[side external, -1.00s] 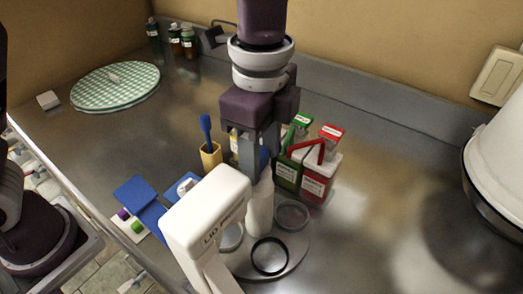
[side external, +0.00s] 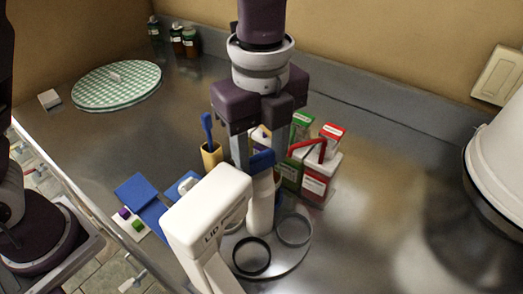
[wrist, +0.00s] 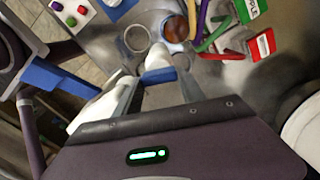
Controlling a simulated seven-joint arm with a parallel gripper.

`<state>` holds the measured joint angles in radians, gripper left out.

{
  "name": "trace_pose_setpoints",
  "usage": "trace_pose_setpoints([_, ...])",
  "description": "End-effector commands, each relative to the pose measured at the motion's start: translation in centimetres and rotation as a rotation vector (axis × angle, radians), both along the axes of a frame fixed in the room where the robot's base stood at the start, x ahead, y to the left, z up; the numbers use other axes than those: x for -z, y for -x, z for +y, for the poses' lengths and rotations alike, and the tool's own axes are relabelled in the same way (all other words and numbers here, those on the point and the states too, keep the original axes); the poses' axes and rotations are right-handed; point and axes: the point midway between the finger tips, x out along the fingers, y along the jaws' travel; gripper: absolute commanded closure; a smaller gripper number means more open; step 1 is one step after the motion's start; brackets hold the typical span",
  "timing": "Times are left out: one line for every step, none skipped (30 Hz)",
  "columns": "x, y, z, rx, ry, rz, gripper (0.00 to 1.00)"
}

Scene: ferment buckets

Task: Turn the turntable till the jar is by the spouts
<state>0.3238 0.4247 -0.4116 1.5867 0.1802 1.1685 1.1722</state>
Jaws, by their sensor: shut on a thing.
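My gripper (side external: 258,160) is shut on the blue crossbar (wrist: 160,76) atop the white centre post (side external: 260,208) of the turntable. The turntable (side external: 290,262) is a grey disc with dark rings; one ring (side external: 252,256) is at the front, another (side external: 294,229) at the right. In the wrist view the jar (wrist: 177,28), with orange-brown contents, stands beyond the post, close to the purple spout (wrist: 198,20). Green (wrist: 214,34) and red (wrist: 222,55) spouts are right of it. The side view mostly hides the jar behind the post and gripper.
A white lid press (side external: 208,205) stands close at the front left. Red and green cartons (side external: 318,178) stand behind the turntable. A yellow holder (side external: 211,155) is at the left, and a white bucket (side external: 500,150) at the far right. Counter between the turntable and bucket is clear.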

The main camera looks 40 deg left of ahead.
Motion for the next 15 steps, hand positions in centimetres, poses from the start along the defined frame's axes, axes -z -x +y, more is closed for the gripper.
trace_pose_setpoints([-0.13, -0.05, -0.02, 0.019, 0.002, -0.002, 1.00])
trace_pose_setpoints([-0.13, -0.03, -0.02, 0.035, 0.002, -0.002, 1.00])
trace_pose_setpoints([-0.13, -0.01, -0.03, 0.054, 0.003, -0.002, 1.00])
trace_pose_setpoints([-0.13, -0.02, -0.02, 0.070, 0.003, -0.002, 1.00])
trace_pose_setpoints([-0.13, -0.02, -0.01, 0.084, 0.002, -0.002, 1.00])
trace_pose_setpoints([-0.13, -0.02, 0.01, 0.104, 0.002, -0.002, 1.00])
trace_pose_setpoints([-0.12, -0.02, 0.02, 0.119, 0.002, -0.002, 1.00])
trace_pose_setpoints([-0.13, -0.01, 0.02, 0.134, 0.002, -0.002, 1.00])
trace_pose_setpoints([-0.12, 0.01, 0.02, 0.154, 0.002, -0.002, 1.00])
trace_pose_setpoints([-0.12, 0.02, 0.01, 0.169, 0.002, -0.002, 1.00])
trace_pose_setpoints([-0.12, 0.02, 0.02, 0.184, 0.002, -0.002, 1.00])
trace_pose_setpoints([-0.12, 0.03, 0.03, 0.201, 0.002, -0.002, 1.00])
trace_pose_setpoints([-0.12, 0.03, 0.03, 0.215, 0.002, -0.002, 1.00])
trace_pose_setpoints([-0.12, 0.04, 0.04, 0.228, 0.002, -0.002, 1.00])
trace_pose_setpoints([-0.12, 0.05, 0.03, 0.245, 0.002, -0.002, 1.00])
